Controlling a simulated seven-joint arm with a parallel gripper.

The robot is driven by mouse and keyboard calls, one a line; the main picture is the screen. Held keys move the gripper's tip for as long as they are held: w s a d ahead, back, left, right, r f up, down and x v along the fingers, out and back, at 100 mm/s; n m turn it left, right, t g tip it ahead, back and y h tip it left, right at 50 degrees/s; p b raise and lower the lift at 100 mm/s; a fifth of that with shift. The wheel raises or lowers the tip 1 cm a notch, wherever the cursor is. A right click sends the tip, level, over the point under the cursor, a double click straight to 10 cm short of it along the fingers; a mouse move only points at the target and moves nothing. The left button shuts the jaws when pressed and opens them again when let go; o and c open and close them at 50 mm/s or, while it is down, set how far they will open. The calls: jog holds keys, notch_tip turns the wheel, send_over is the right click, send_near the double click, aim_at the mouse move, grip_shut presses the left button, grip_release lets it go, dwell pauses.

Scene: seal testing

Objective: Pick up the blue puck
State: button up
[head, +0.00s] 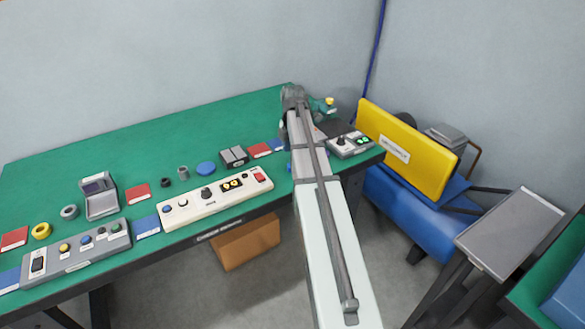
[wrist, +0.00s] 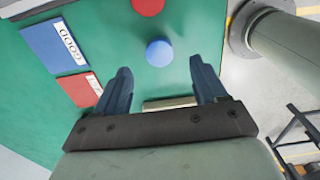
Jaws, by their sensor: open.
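The blue puck (wrist: 159,53) lies on the green table top in the wrist view, round and seen from above. My gripper (wrist: 160,68) is open and empty, with its two dark blue fingers apart. The puck shows just beyond the fingertips, roughly centred between them in the picture. I cannot tell the height of the fingers above it. In the head view my arm hides much of this area. A flat blue disc (head: 206,168) lies left of the arm there; I cannot tell whether it is the same puck.
A red puck (wrist: 148,6) is close beyond the blue one. A blue GOOD card (wrist: 55,46) and a red card (wrist: 82,90) lie to the left. A white control box (head: 214,200) and a grey button box (head: 78,255) stand along the table's front edge.

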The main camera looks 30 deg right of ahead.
jog(key=shift+f, duration=2.65)
jog(key=shift+c, duration=0.3)
jog(key=c, duration=1.1)
jog(key=shift+r, duration=0.1)
